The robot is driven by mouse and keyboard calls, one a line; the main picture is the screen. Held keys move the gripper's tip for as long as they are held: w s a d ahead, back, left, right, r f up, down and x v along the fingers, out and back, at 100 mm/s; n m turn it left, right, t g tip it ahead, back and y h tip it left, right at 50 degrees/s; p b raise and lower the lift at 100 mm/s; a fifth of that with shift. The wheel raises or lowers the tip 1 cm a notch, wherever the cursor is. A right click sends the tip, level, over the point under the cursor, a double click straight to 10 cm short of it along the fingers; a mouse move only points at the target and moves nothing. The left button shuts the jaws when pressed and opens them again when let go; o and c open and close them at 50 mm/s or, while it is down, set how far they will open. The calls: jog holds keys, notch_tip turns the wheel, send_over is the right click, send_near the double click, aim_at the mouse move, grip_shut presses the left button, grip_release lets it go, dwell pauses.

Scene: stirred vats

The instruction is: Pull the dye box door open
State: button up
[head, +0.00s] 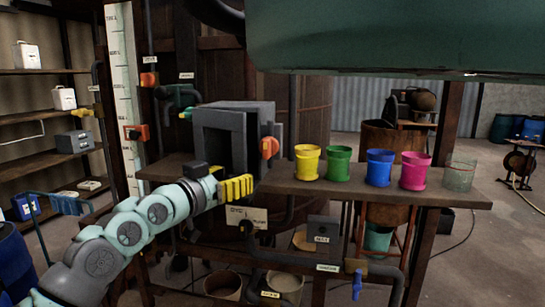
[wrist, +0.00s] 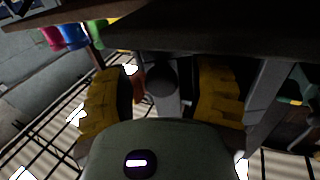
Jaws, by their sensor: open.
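The dye box (head: 232,112) is a dark grey box on the wooden shelf in the head view. A thick grey frame surrounds its dark front, and I cannot tell how far its door stands open. My gripper (head: 236,188), with yellow fingers, is in front of the box's lower part, near the shelf edge. In the wrist view my gripper (wrist: 162,82) is open, its fingers apart to either side of a dark grey rounded piece (wrist: 160,77). I cannot tell whether that piece is the door's handle or whether the fingers touch it.
Yellow (head: 307,163), green (head: 338,164), blue (head: 379,168) and pink (head: 414,171) cups and a clear glass (head: 459,173) stand right of the box on the shelf (head: 350,194). An orange knob (head: 270,147) is by the box's right side. Pipes and buckets are below.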

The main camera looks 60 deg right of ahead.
jog(key=shift+c, duration=0.2)
grip_shut()
jog(key=shift+w+a+f+b, duration=0.15)
jog(key=shift+a+b, duration=0.05)
jog(key=shift+b, duration=0.9)
